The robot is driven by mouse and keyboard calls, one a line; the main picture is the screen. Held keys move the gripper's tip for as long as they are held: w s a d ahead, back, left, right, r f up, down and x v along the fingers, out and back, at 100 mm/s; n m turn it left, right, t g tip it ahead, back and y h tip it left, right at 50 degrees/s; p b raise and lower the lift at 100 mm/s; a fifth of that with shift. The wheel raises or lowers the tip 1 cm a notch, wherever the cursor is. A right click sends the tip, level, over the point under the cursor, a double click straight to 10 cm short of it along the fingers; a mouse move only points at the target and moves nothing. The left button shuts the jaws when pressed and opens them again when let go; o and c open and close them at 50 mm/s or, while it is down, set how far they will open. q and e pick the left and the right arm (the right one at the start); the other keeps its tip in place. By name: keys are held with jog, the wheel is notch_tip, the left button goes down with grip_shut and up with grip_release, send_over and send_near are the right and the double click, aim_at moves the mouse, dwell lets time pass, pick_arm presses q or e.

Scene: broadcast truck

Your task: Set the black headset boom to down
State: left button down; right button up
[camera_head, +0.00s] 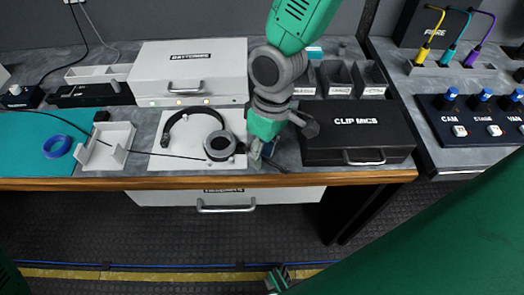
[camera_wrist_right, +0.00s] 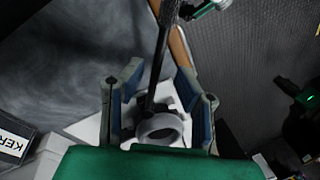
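The black headset (camera_head: 187,117) with grey ear cups lies on a white mat (camera_head: 165,164) on the bench. Its near ear cup (camera_head: 219,145) is beside my right gripper (camera_head: 262,152), which points down at the mat's right edge. In the right wrist view, the black boom (camera_wrist_right: 157,70) runs between the two parted fingers of my right gripper (camera_wrist_right: 160,108), with a grey ring (camera_wrist_right: 160,128) at its lower end. The fingers look open, with gaps beside the boom. My left gripper (camera_head: 278,279) is low, in front of the bench; its fingers are too small to judge.
A black CLIP MICS case (camera_head: 357,131) stands right of the gripper, with dark bins (camera_head: 337,79) behind. A white case (camera_head: 190,68) stands behind the headset. A white holder (camera_head: 104,146) and blue ring (camera_head: 57,146) are left. The wooden bench edge (camera_head: 130,184) runs in front.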

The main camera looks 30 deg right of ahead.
jog(key=shift+r, duration=0.25)
notch_tip(320, 180, up, 11)
jog(key=w+d, duration=0.1)
jog(key=d, duration=0.1)
jog(key=shift+w+r, duration=0.1)
dwell(0.5)
